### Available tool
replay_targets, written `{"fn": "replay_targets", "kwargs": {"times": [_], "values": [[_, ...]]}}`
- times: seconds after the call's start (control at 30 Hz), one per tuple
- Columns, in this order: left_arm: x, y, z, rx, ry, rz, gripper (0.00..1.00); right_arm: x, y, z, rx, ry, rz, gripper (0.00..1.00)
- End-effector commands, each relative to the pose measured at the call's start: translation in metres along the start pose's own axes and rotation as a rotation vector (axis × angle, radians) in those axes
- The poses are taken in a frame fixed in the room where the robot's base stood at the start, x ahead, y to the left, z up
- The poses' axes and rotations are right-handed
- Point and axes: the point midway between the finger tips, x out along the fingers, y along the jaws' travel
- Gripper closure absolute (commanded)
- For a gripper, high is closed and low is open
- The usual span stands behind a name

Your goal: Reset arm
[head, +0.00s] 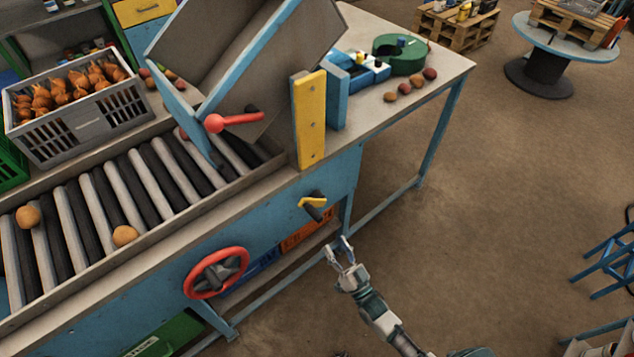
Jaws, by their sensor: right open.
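My right gripper (340,250) shows in the head view at the lower middle, its arm coming in from the lower right. Its fingers are apart and nothing shows between them. It is in front of the blue machine's side, below the black handle with a yellow lever (313,202). It appears apart from the machine. My left gripper does not show in the head view.
The blue roller conveyor (120,200) fills the left side, with two round tan items on it. A red handwheel (216,272) sticks out from its side. A grey crate (75,125) of orange-brown produce stands behind. Open brown floor (490,200) lies to the right, with blue stools at the edge.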

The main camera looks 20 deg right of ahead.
Motion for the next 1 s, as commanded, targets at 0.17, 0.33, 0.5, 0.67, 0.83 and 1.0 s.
{"fn": "replay_targets", "kwargs": {"times": [0.17, 0.33, 0.5, 0.67, 0.83, 1.0], "values": [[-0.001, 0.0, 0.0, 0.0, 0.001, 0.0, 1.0, 0.0, 0.0, 0.001, -0.001, -0.005, 0.002, 0.47], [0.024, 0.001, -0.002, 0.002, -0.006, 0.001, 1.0, -0.016, 0.006, 0.04, -0.042, -0.201, 0.062, 0.47], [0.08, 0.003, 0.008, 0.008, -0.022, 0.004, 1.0, -0.096, 0.021, 0.132, -0.135, -0.706, 0.19, 0.47], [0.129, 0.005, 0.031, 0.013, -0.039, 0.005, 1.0, -0.216, 0.022, 0.187, -0.197, -1.201, 0.279, 0.47], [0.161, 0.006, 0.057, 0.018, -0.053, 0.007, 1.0, -0.32, 0.01, 0.2, -0.223, -1.58, 0.323, 0.47], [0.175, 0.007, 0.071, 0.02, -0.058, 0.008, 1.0, -0.368, 0.002, 0.197, -0.228, -1.754, 0.337, 0.47]]}}
